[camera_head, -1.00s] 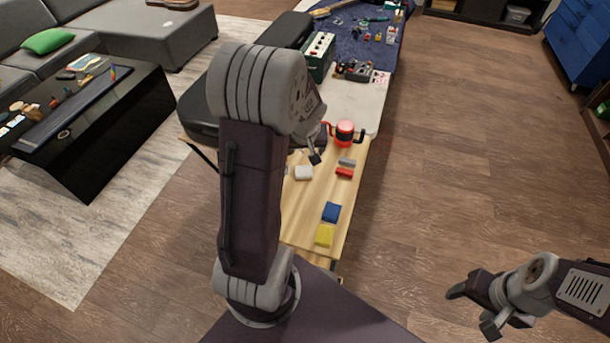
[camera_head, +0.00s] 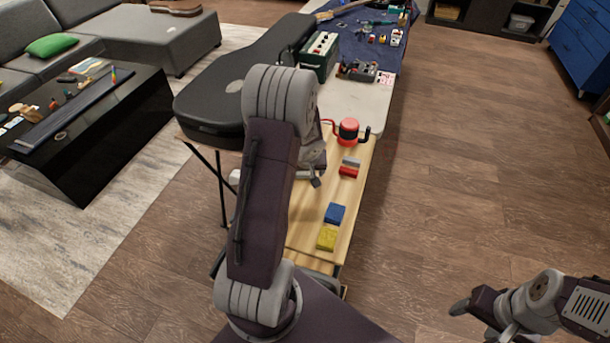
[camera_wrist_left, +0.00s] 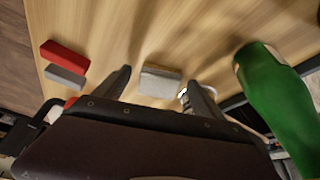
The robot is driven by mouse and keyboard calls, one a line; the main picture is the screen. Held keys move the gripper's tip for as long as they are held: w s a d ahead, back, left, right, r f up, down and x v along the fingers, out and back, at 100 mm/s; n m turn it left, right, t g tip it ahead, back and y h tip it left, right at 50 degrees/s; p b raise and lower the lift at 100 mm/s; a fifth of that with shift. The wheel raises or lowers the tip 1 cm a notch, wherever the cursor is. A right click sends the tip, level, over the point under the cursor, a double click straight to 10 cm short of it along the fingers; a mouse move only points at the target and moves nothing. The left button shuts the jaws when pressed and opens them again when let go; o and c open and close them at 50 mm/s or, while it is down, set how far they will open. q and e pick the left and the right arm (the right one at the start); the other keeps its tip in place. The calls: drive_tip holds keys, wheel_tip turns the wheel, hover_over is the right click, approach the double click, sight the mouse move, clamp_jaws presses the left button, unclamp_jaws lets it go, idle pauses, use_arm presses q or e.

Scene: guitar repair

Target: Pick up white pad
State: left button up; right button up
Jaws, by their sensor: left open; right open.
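The white pad (camera_wrist_left: 160,82) lies on the wooden bench top in the left wrist view. It sits between the two fingers of my left gripper (camera_wrist_left: 158,88), which is open, with a gap on either side of the pad. In the head view my left arm hides the pad, and a part of my left gripper (camera_head: 318,180) shows beside the arm, low over the bench. My right gripper (camera_head: 478,318) is open and empty over the floor at the lower right.
On the bench (camera_head: 305,228) lie a red block (camera_head: 348,171), a grey block (camera_head: 351,162), a blue block (camera_head: 335,214) and a yellow block (camera_head: 327,238). A green object (camera_wrist_left: 272,95) stands close to the gripper's right finger. A black guitar case (camera_head: 235,85) lies behind.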

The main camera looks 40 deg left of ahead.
sight(305, 173)
use_arm(q)
drive_tip(key=shift+r, duration=0.1)
drive_tip(key=c, duration=1.4)
wheel_tip(305, 173, up, 4)
drive_tip(key=p, duration=0.3)
drive_tip(key=shift+r, duration=0.15)
drive_tip(key=s+d+r, duration=0.2)
drive_tip(key=d+r, duration=0.1)
drive_tip(key=d, duration=0.2)
drive_tip(key=s+d+r+b, duration=0.1)
drive_tip(key=s+d+r, duration=0.1)
drive_tip(key=d, duration=0.4)
drive_tip(key=shift+a+b+v, duration=0.2)
drive_tip(key=shift+b+v, duration=0.1)
drive_tip(key=shift+v, duration=0.55)
drive_tip(key=o, duration=0.4)
drive_tip(key=shift+a, duration=0.1)
drive_tip(key=c, duration=0.3)
